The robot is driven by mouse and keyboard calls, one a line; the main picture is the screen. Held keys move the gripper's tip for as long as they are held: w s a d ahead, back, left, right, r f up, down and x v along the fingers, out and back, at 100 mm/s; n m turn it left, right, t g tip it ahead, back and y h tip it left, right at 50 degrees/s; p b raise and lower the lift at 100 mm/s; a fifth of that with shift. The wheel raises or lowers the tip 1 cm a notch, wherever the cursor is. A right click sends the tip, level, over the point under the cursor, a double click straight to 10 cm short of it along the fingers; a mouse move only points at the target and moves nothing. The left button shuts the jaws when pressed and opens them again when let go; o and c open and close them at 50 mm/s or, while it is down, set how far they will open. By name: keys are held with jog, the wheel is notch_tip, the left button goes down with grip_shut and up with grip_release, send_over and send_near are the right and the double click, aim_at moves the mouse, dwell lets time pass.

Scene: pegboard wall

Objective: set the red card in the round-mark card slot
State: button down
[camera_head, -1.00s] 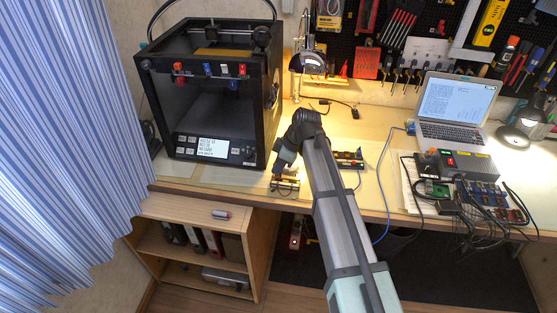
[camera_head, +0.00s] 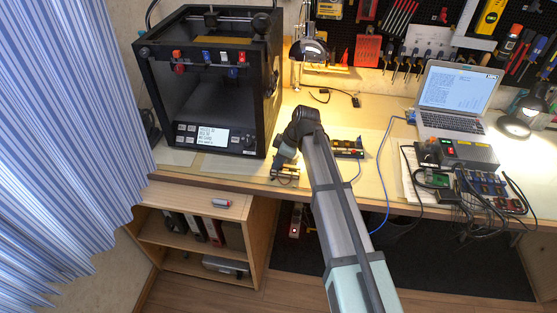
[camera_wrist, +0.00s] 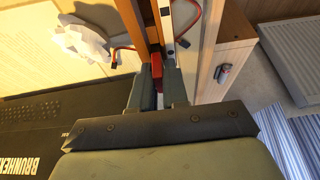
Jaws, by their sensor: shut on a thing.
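In the wrist view, my gripper (camera_wrist: 158,90) has its two grey fingers close together on a small red piece, the red card (camera_wrist: 156,66), which shows at the fingertips. In the head view, my gripper (camera_head: 281,161) points down near the front edge of the table, to the right of the black printer. The red card cannot be made out there. A small dark item (camera_head: 286,173) sits right by my gripper at the table edge; its details are too small to tell. I cannot make out a round mark or tell which card slot bears it.
The black printer (camera_head: 160,95) stands left of my gripper. A small board (camera_head: 348,148) lies just right of my arm. A blue cable (camera_head: 385,175) hangs over the table edge. The laptop (camera_head: 455,97) and boxes with cables (camera_head: 488,190) stand farther right.

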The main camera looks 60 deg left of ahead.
jog(key=c, duration=1.1)
grip_release()
jog(key=shift+o, duration=0.2)
jog(key=shift+r, duration=0.1)
jog(key=v, duration=1.3)
jog(key=shift+w+r, duration=0.2)
jog(key=shift+r, duration=0.05)
jog(key=shift+d, duration=0.15)
